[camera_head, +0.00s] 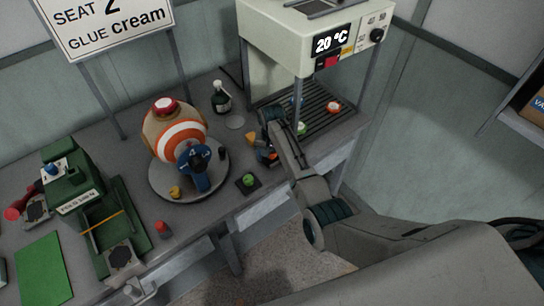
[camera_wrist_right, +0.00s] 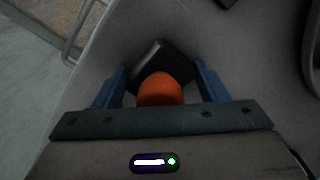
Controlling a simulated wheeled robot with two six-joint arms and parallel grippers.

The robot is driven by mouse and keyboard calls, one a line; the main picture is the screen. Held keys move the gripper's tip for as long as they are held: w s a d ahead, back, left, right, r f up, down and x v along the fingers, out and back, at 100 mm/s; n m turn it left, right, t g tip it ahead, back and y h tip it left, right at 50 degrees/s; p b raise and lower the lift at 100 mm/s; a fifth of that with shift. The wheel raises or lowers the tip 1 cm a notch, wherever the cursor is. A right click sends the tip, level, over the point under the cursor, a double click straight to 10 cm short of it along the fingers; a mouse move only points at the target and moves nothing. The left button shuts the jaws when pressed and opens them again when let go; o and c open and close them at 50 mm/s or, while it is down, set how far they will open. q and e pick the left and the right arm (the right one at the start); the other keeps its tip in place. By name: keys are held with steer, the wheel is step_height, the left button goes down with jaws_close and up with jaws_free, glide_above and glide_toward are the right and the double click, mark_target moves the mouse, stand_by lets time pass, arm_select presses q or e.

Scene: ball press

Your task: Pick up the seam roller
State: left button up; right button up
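My right gripper (camera_head: 267,146) is low over the table, left of the white press. In the right wrist view its blue fingers (camera_wrist_right: 158,76) stand apart on either side of an orange rounded end (camera_wrist_right: 160,90) with a black block (camera_wrist_right: 163,60) beyond it. This looks like the seam roller, though most of it is hidden. Narrow gaps show between the orange part and both fingers. In the head view the gripper largely covers this spot. My left gripper is not in view.
The white press (camera_head: 300,35) reads 20 °C above a slatted bed (camera_head: 330,100). A striped ball (camera_head: 178,130) sits on a round turntable (camera_head: 160,185). A dark bottle (camera_head: 221,98) stands behind.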

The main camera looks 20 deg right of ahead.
steer(key=c, duration=0.5)
step_height(320, 180, up, 9)
steer(key=shift+f+b, duration=0.1)
steer(key=shift+b, duration=1.1)
steer(key=shift+r, duration=0.65)
